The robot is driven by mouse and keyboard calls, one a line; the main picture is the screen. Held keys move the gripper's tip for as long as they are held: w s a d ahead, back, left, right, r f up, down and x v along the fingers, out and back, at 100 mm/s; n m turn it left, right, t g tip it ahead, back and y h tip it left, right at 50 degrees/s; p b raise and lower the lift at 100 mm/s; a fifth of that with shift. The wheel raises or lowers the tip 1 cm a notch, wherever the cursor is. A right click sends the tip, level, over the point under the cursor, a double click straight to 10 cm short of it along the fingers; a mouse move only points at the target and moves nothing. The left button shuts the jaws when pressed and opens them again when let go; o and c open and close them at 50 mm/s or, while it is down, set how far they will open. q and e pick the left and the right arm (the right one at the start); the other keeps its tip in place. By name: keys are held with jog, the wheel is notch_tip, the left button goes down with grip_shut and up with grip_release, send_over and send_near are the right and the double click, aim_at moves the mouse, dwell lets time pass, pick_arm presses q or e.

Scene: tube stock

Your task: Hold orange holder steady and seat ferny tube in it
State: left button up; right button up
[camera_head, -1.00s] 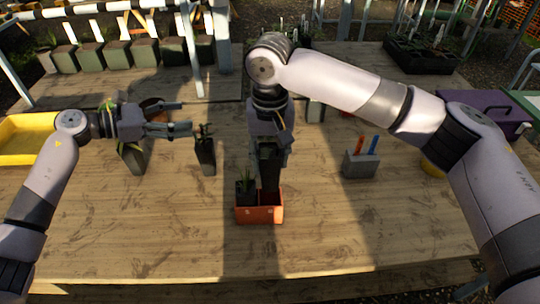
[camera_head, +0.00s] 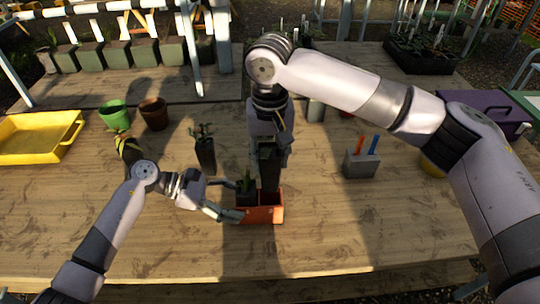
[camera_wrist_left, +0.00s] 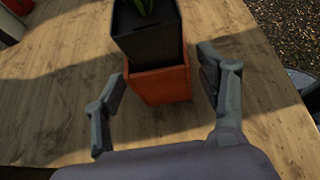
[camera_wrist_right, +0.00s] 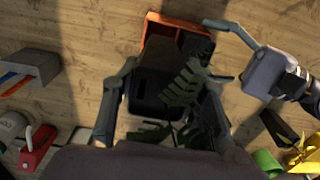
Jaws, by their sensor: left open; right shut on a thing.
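The orange holder (camera_head: 262,216) stands on the table with two compartments side by side. A dark tube with spiky leaves (camera_head: 246,190) sits in its left compartment. My right gripper (camera_head: 268,150) is shut on the dark ferny tube (camera_head: 269,176), upright over the right compartment; fern fronds (camera_wrist_right: 185,85) show in the right wrist view. The tube's lower end is at the holder's rim; I cannot tell how far inside it is. My left gripper (camera_head: 238,207) is open at the holder's left end. In the left wrist view its fingers flank the holder (camera_wrist_left: 160,88), apart from it.
Another planted dark tube (camera_head: 205,153) stands behind my left gripper. Green (camera_head: 115,114) and brown (camera_head: 153,113) pots and a yellow tray (camera_head: 40,137) are at the left. A grey block with markers (camera_head: 361,163) is to the right. The front table strip is clear.

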aim_at(255, 206)
pick_arm(q)
jog(key=shift+x, duration=3.1)
jog(key=shift+c, duration=0.2)
jog(key=c, duration=0.6)
